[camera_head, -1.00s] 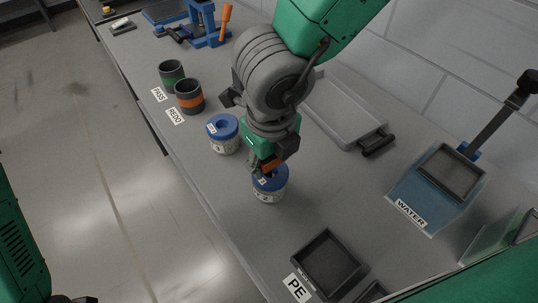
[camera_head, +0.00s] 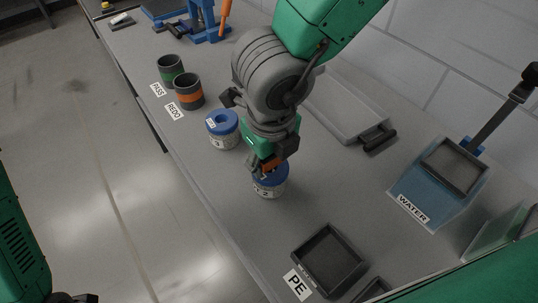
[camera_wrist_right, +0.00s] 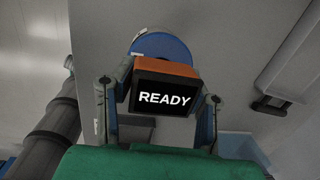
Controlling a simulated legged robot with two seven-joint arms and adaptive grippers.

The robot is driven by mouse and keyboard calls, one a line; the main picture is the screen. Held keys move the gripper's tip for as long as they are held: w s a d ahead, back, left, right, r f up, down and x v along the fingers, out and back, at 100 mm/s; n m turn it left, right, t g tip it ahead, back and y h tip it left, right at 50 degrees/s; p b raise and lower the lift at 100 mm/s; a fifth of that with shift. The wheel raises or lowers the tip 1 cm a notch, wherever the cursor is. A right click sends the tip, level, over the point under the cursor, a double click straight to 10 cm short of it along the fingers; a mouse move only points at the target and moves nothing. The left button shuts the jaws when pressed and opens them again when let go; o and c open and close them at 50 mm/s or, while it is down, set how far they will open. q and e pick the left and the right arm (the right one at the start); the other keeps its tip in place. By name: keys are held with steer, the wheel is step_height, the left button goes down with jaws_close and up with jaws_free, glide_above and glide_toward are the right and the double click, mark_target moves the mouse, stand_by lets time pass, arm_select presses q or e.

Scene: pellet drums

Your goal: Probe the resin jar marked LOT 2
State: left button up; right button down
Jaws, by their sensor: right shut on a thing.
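A white jar with a blue lid (camera_head: 270,189) stands on the bench; its label shows a 2, the rest being too small to read. My right gripper (camera_head: 266,163) is right over this jar and shut on an orange and black probe (camera_wrist_right: 164,96), whose screen reads READY. The blue lid (camera_wrist_right: 160,45) shows beyond the probe in the right wrist view. The probe's lower end is hidden, so I cannot tell whether it is in the jar. A second blue-lidded jar (camera_head: 222,139) stands to the left. Only a dark bit of my left gripper (camera_head: 75,298) shows at the bottom edge.
Grey cups with a green band (camera_head: 170,72) and an orange band (camera_head: 189,93) stand by PASS and REDO labels. A grey tray (camera_head: 345,108) lies behind my right arm. A blue WATER bin (camera_head: 419,200) is at the right, a dark PE tray (camera_head: 329,262) in front.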

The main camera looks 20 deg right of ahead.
steer(key=c, duration=0.8)
jaws_free()
steer(key=shift+c, duration=0.2)
steer(key=r, duration=0.3)
steer(key=s+r, duration=0.1)
steer(key=r, duration=0.7)
steer(key=shift+s+a+r, duration=0.2)
steer(key=shift+r, duration=0.2)
